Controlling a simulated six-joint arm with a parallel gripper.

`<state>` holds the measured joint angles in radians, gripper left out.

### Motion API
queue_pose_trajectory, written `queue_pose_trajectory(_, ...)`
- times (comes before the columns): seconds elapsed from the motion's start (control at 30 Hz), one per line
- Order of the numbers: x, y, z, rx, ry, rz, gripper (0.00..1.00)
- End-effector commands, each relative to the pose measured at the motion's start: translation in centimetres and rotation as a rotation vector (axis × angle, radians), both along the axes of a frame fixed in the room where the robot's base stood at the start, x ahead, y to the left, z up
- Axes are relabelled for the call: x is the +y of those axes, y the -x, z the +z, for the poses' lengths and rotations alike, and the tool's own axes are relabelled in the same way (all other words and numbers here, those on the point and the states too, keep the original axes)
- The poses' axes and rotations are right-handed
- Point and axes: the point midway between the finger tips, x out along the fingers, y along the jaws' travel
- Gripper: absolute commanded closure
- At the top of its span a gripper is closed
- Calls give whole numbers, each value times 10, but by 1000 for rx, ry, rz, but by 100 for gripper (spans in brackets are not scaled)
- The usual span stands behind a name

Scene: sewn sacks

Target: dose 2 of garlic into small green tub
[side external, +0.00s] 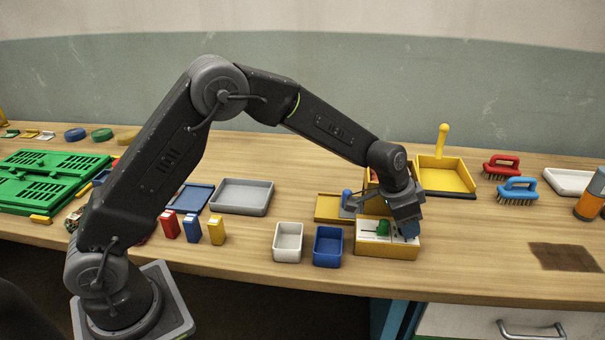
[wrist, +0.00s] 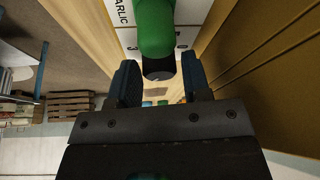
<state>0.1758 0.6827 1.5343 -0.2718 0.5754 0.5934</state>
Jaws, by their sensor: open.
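A yellow box with a white panel (side external: 369,240) stands near the table's front edge. A green handle (side external: 383,227) rises from its top. In the wrist view the handle (wrist: 155,25) is by printed lettering ending in "ARLIC" and by numbers. My gripper (side external: 409,231) is low over the right end of this box, right of the handle. In the wrist view my gripper (wrist: 160,72) is open, with its fingers on either side of the handle's dark end; I cannot tell whether they touch it. I cannot make out a small green tub.
A white tub (side external: 288,243) and a blue tub (side external: 328,247) stand left of the box. A yellow tray (side external: 334,208) with a blue-knobbed piece is behind them. Brushes (side external: 517,190) and a yellow bin (side external: 445,177) are at the back right. A dark patch (side external: 564,257) marks the right.

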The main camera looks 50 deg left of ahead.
Motion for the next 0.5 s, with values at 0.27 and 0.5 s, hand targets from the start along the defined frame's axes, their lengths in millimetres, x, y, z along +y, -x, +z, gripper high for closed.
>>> queue_pose_trajectory(0.27,-1,0,1,-2,0,200,56)
queue_pose_trajectory(0.5,-2,1,1,-1,-2,368,56)
